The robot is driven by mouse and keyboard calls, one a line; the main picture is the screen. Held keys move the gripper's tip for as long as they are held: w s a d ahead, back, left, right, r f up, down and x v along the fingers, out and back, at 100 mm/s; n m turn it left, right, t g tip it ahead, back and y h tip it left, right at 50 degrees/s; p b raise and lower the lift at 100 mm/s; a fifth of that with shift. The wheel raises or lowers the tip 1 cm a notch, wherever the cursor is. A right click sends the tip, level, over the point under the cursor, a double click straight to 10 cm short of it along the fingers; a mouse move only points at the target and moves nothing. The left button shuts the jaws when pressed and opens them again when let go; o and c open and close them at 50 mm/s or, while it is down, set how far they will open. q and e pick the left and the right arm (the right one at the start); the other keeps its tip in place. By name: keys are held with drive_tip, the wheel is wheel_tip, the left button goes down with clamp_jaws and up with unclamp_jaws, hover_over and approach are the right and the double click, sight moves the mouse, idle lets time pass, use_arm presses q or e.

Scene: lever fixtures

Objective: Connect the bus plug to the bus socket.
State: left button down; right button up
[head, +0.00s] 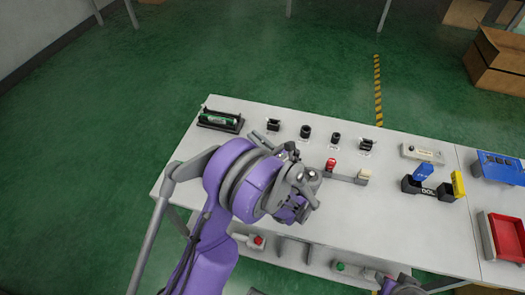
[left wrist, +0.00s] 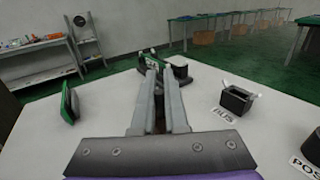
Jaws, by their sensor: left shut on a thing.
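My left gripper (left wrist: 161,84) points along the table top toward its left end. Its two long grey fingers are close together, with something small and dark between them that the fingers mostly hide; I take it to be the bus plug but cannot make out its shape. In the head view the purple wrist and forearm hang over the left part of the table, and the grey fingers (head: 265,141) show only partly. A black open holder (left wrist: 237,98) with a label stands right of the fingers. My right gripper's jaws cannot be made out at the bottom edge.
A black fixture with a green cylinder (head: 220,121) stands at the table's far left corner. Several small black fixtures line the back edge. A red-topped lever (head: 331,164), a black box with blue and yellow levers (head: 425,186) and a red tray (head: 505,236) stand farther right.

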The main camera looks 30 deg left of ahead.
use_arm(q)
wheel_tip(320, 180, up, 10)
drive_tip(key=p, duration=0.1)
drive_tip(key=w+a+p, duration=0.3)
drive_tip(key=w, duration=1.1)
drive_tip(key=shift+w+a+p, duration=0.25)
drive_tip(key=shift+w+p, duration=0.1)
drive_tip(key=shift+w, duration=0.05)
use_arm(e)
wheel_tip(320, 180, up, 6)
drive_tip(key=w, duration=0.2)
drive_tip(key=shift+r+t, duration=0.15)
drive_tip(key=shift+t, duration=0.15)
use_arm(q)
drive_tip(key=shift+s, duration=0.1)
drive_tip(key=shift+f+b, duration=1.95)
drive_tip(key=shift+f, duration=0.95)
use_arm(e)
drive_tip(key=shift+s+f, duration=0.3)
drive_tip(key=shift+f, duration=0.6)
drive_tip(key=shift+s+f, duration=0.3)
drive_tip(key=shift+f, duration=0.6)
drive_tip(key=shift+s+f, duration=0.3)
drive_tip(key=shift+f, duration=0.6)
